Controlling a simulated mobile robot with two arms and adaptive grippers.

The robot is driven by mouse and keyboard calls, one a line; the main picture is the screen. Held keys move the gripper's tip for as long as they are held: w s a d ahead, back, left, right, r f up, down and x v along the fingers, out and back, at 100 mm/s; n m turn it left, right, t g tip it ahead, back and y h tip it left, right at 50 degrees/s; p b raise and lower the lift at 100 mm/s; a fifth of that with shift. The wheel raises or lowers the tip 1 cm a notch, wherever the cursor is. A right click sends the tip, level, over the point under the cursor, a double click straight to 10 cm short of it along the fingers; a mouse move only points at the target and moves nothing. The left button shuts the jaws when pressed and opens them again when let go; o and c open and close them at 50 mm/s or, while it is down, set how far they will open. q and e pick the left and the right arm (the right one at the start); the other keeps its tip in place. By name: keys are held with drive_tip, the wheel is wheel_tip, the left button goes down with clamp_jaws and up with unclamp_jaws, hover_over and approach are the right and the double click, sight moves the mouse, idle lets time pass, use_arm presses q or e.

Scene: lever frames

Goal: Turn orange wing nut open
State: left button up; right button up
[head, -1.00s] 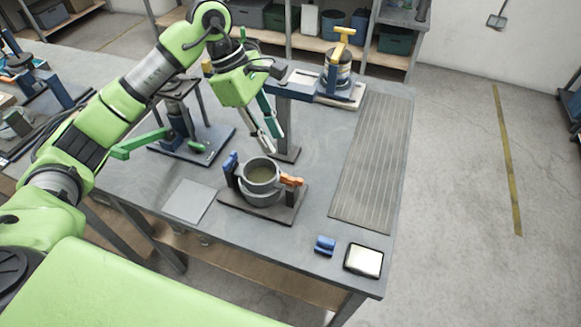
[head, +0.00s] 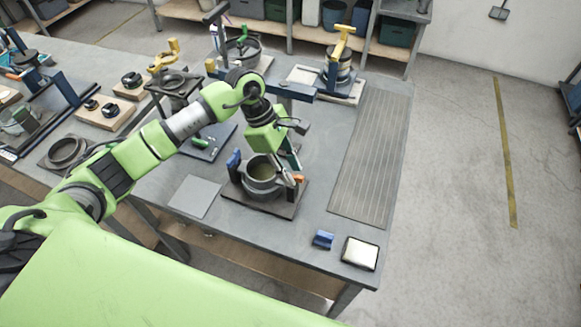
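The orange wing nut (head: 299,179) is on the right side of a round grey pot-like fitting (head: 262,184), which sits on a dark base plate (head: 275,208) on the bench. A blue part (head: 233,160) stands on the fitting's left side. My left gripper (head: 293,175) comes down from above, with its fingertips right at the wing nut and covering part of it. I cannot tell whether the fingers touch it or how far apart they are. My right gripper is not in view.
A blue block (head: 323,239) and a white-topped square tray (head: 360,253) lie near the bench's front right corner. A ribbed mat (head: 370,160) covers the right side. A flat grey plate (head: 195,196) lies left of the fitting. Several fixtures stand behind and left.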

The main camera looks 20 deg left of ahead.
use_arm(q)
clamp_jaws()
drive_tip(key=shift+f+n+t+b, duration=0.15)
drive_tip(key=shift+n+t+b, duration=0.35)
drive_tip(key=shift+n+b, duration=0.75)
drive_tip(key=n+t+b, duration=0.1)
drive_tip(key=n+b, duration=0.2)
drive_tip(key=shift+s+n, duration=0.1)
drive_tip(key=shift+n, duration=0.15)
drive_tip(key=n+t+y+b, duration=0.1)
drive_tip(key=n+b, duration=0.2)
drive_tip(key=n+t+y+b, duration=0.1)
drive_tip(key=n+b, duration=0.2)
drive_tip(key=shift+s+d, duration=0.1)
drive_tip(key=shift+d, duration=0.1)
drive_tip(key=n+y+b, duration=0.1)
drive_tip(key=n+b, duration=0.1)
drive_tip(key=n, duration=0.1)
drive_tip(key=shift+n+t+b, duration=0.3)
drive_tip(key=shift+b, duration=0.05)
drive_tip(key=shift+d+r+n+y+b, duration=0.1)
drive_tip(key=shift+r+n+y+b, duration=0.1)
drive_tip(key=shift+n+y+b, duration=0.7)
drive_tip(key=shift+n, duration=0.4)
